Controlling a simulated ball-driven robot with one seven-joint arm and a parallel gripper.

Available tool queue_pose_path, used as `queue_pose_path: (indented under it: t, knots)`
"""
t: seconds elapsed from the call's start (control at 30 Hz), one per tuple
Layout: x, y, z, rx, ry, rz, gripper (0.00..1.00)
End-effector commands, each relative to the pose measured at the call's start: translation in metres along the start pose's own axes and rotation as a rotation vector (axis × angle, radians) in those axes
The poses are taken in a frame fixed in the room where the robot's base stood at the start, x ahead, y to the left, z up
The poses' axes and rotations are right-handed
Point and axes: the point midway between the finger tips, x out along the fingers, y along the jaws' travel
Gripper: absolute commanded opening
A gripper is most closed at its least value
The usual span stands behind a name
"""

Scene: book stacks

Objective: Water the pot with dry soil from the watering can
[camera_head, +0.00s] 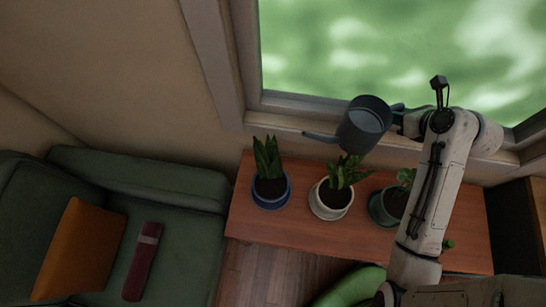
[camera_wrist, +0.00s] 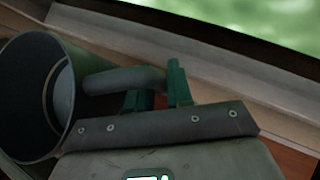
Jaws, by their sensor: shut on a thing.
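The dark grey watering can (camera_head: 350,133) is held in the air above the bench, in front of the window. Its spout points left, roughly between the blue pot and the cream pot in the picture. My gripper (camera_wrist: 158,90) is shut on the can's handle (camera_wrist: 112,80); the can's open body (camera_wrist: 66,112) is at the left of the wrist view. On the bench stand a blue pot (camera_head: 271,203), a cream pot (camera_head: 330,213) and a green pot (camera_head: 379,214), each with a plant. Their soil looks dark; I cannot tell which is dry.
The reddish wooden bench (camera_head: 290,232) runs below the window sill (camera_head: 285,124). A green sofa (camera_head: 180,225) with an orange cushion (camera_head: 80,250) and a red book (camera_head: 142,262) is at the left. A bright green rounded object (camera_head: 355,287) is at the bottom.

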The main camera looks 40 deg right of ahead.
Motion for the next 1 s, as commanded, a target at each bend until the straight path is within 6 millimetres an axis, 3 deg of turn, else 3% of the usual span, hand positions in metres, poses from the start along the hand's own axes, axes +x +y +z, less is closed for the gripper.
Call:
queue_pose_path:
  t: [0.4, 1.0]
  knots:
    - [-0.024, 0.002, 0.025, -0.002, -0.004, -0.002, 0.0]
    - [-0.027, 0.003, 0.027, -0.001, -0.002, -0.001, 0.0]
